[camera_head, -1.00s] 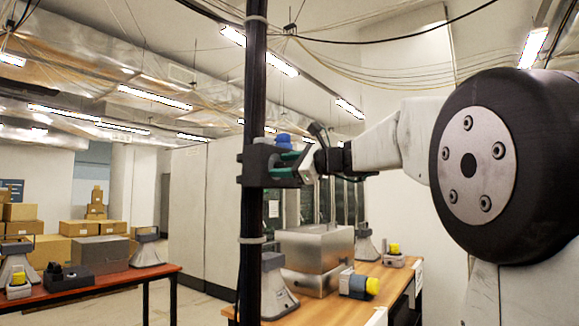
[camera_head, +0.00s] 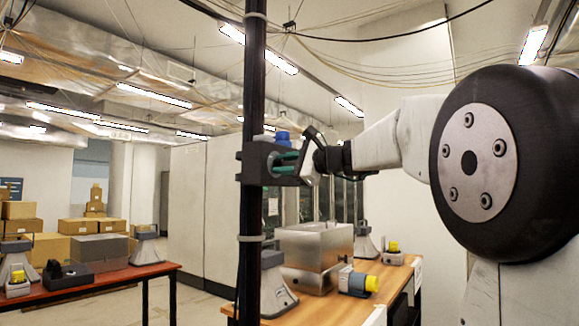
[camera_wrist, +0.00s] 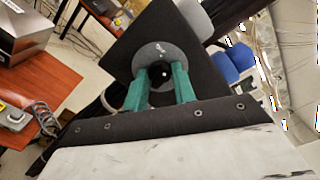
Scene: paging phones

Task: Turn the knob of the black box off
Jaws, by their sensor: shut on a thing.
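The black box (camera_head: 252,164) is mounted on a dark upright pole. In the wrist view its dark face (camera_wrist: 197,62) appears tilted and carries a round grey dial plate (camera_wrist: 151,54). The small black knob (camera_wrist: 159,73) stands out from that plate. My gripper (camera_wrist: 160,77) has its green fingers on either side of the knob and is shut on it. In the head view my gripper (camera_head: 284,163) is at the right side of the box. The knob is hidden there, and I cannot read its setting.
A blue part (camera_head: 283,139) sits on top of the box, close to my gripper. The pole (camera_head: 253,90) stands in front of a wooden table (camera_head: 345,303) with a metal case (camera_head: 312,250). A red-brown table (camera_head: 135,274) is at the left.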

